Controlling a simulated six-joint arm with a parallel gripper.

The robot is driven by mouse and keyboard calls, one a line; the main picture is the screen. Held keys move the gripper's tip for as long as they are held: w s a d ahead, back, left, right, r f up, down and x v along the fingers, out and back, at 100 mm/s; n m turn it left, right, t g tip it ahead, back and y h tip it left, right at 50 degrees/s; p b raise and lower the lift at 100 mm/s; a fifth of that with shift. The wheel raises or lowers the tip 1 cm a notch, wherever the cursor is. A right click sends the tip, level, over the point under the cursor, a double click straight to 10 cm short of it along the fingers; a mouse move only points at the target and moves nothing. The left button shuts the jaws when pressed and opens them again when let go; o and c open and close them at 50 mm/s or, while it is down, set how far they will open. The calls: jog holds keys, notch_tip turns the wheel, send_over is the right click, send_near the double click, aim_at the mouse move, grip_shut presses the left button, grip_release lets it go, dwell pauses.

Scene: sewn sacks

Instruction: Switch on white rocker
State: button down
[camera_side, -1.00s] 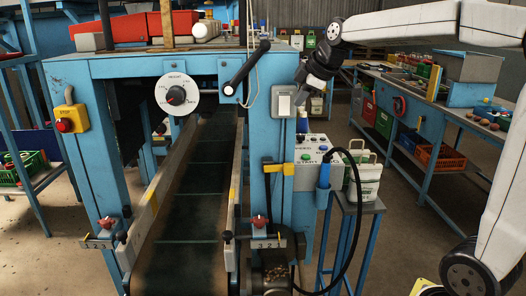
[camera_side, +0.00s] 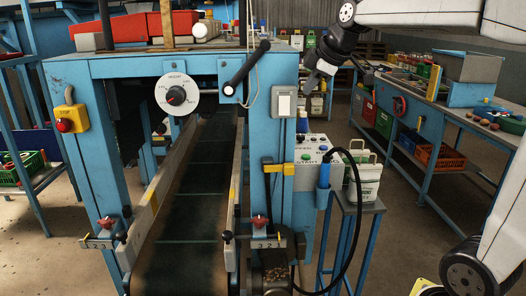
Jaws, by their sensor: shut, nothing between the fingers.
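The white rocker (camera_side: 284,103) sits in a grey plate on the front of the blue post, at the upper right of the machine frame. My gripper (camera_side: 309,84) is shut and empty. It hangs to the right of the rocker and a little above it in the picture, with a gap between them. Nothing covers the rocker. Its tilt is too small to read clearly.
A black lever (camera_side: 246,68) and a white dial (camera_side: 176,94) are left of the rocker. A yellow box with a red button (camera_side: 70,119) is on the left post. Below the rocker are a yellow bracket (camera_side: 279,169) and a control box (camera_side: 312,165). A conveyor belt (camera_side: 185,220) runs beneath.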

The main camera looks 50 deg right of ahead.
aim_at(289, 111)
jog(key=shift+w+d, duration=0.1)
dwell(0.3)
jog(key=x, duration=0.3)
jog(key=d+x, duration=0.1)
jog(key=x, duration=0.3)
jog(key=w+x, duration=0.1)
jog(key=x, duration=0.3)
jog(key=shift+d+r, duration=0.3)
jog(key=shift+w+d, duration=0.6)
jog(key=shift+w+d+f, duration=0.15)
jog(key=shift+w+d, duration=0.05)
